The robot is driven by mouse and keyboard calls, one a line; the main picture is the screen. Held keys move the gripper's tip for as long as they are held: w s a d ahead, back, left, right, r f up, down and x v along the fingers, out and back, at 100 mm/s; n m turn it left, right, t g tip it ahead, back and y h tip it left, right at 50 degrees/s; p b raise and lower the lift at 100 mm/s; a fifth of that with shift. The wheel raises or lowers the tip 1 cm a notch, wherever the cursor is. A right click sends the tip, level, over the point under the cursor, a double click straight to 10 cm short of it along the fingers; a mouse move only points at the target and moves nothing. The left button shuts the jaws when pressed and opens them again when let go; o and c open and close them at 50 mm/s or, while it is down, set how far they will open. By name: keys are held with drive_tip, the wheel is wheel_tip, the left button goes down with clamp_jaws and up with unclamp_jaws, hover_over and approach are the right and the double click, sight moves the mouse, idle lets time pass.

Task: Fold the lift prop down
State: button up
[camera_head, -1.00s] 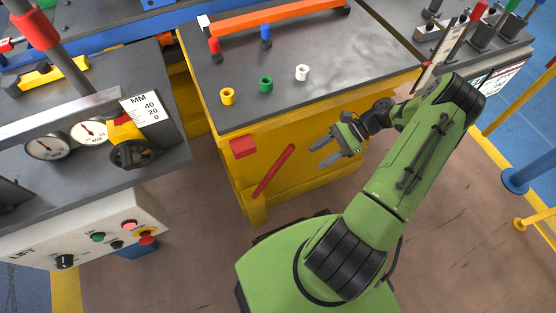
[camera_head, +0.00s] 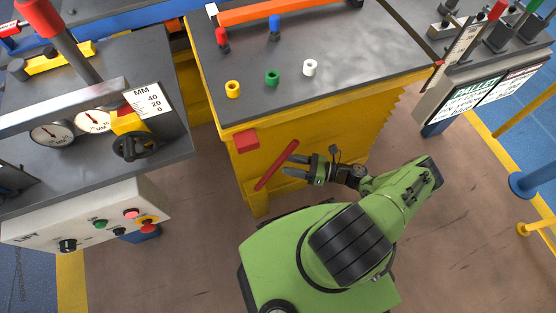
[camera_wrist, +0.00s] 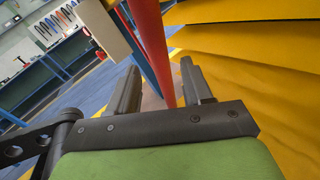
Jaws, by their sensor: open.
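The lift prop appears to be the red bar (camera_head: 276,166) on the yellow side of the lift table, slanting from lower left to upper right. In the wrist view the red bar (camera_wrist: 151,42) runs down from the top, ahead of the fingers and within the gap between them. My gripper (camera_head: 293,165) is open just right of the bar, its fingers pointing at it. Whether a finger touches the bar cannot be told.
A red block (camera_head: 246,139) sits on the table's side, above and left of the bar. The grey tabletop (camera_head: 350,40) overhangs above my gripper. A control box (camera_head: 90,215) with buttons stands at the left. Brown floor lies clear below the table.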

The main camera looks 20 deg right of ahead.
sight(278, 162)
drive_tip(key=x, duration=0.5)
drive_tip(key=shift+c, duration=0.5)
clamp_jaws()
